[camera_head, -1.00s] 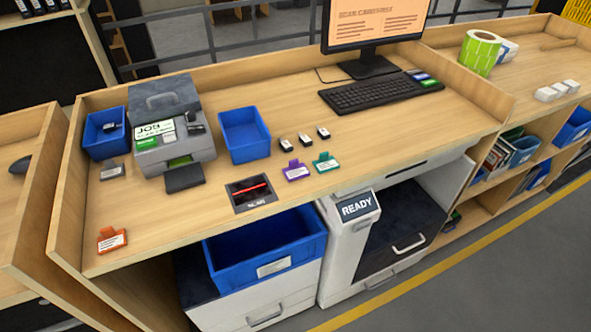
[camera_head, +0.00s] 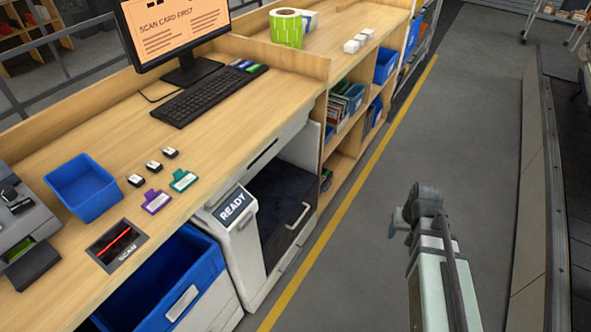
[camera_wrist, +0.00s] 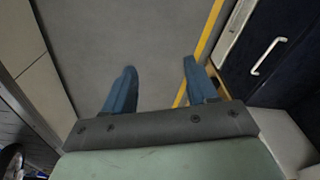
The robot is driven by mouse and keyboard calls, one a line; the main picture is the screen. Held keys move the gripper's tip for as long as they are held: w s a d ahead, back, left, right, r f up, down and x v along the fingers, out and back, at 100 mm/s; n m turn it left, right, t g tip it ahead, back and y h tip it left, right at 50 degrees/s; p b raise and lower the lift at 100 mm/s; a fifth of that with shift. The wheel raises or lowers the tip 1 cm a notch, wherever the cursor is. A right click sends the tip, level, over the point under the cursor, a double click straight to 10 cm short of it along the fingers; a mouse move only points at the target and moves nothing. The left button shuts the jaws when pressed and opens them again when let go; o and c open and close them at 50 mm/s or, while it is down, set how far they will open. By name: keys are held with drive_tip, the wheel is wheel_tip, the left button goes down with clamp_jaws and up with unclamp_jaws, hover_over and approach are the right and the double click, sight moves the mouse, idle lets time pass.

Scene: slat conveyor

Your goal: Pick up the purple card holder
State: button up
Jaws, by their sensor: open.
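The purple card holder (camera_head: 156,201) lies flat on the wooden desk near its front edge, in the head view. It has a white label and a small clip tab. A green card holder (camera_head: 183,180) lies just right of it. My gripper (camera_head: 396,222) is out over the grey floor, well to the right of the desk and apart from the holder. In the wrist view my gripper (camera_wrist: 160,92) shows two blue fingers spread apart with only floor between them. The purple holder is not in the wrist view.
Several small white-topped blocks (camera_head: 154,166) lie behind the holders. A scan pad (camera_head: 117,245) and a blue bin (camera_head: 84,190) are to the left. The keyboard (camera_head: 208,92) and monitor stand behind. A machine marked READY (camera_head: 236,215) stands below the desk edge.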

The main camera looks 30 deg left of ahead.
drive_tip(key=s+a+r+n+y, duration=0.15)
drive_tip(key=s+a+r, duration=0.25)
drive_tip(key=a+r, duration=0.5)
drive_tip(key=s+a+r+n, duration=0.3)
drive_tip(key=s+a+r, duration=0.1)
drive_tip(key=a, duration=0.8)
drive_tip(key=s+a+r+n+y, duration=0.1)
drive_tip(key=s+a+r+n, duration=0.25)
drive_tip(key=a+r, duration=0.55)
drive_tip(key=s+a+r+n, duration=0.2)
drive_tip(key=s+a+r, duration=0.35)
drive_tip(key=s, duration=0.35)
drive_tip(key=s+a+r+n+y, duration=0.1)
drive_tip(key=s+a+r+n, duration=0.1)
drive_tip(key=s+a+r, duration=0.55)
drive_tip(key=s+a+r+n, duration=0.2)
drive_tip(key=s+a+r, duration=0.15)
drive_tip(key=s, duration=0.75)
hover_over(149, 192)
drive_tip(key=d, duration=0.3)
drive_tip(key=shift+g, duration=0.4)
drive_tip(key=f, duration=0.7)
drive_tip(key=shift+w, duration=0.2)
drive_tip(key=shift+s+a+x, duration=0.1)
drive_tip(key=shift+a+x, duration=0.05)
drive_tip(key=shift+x, duration=1.2)
drive_tip(key=shift+s+a+x, duration=0.1)
drive_tip(key=shift+a+x, duration=0.05)
drive_tip(key=shift+x, duration=1.25)
drive_tip(key=shift+r, duration=0.2)
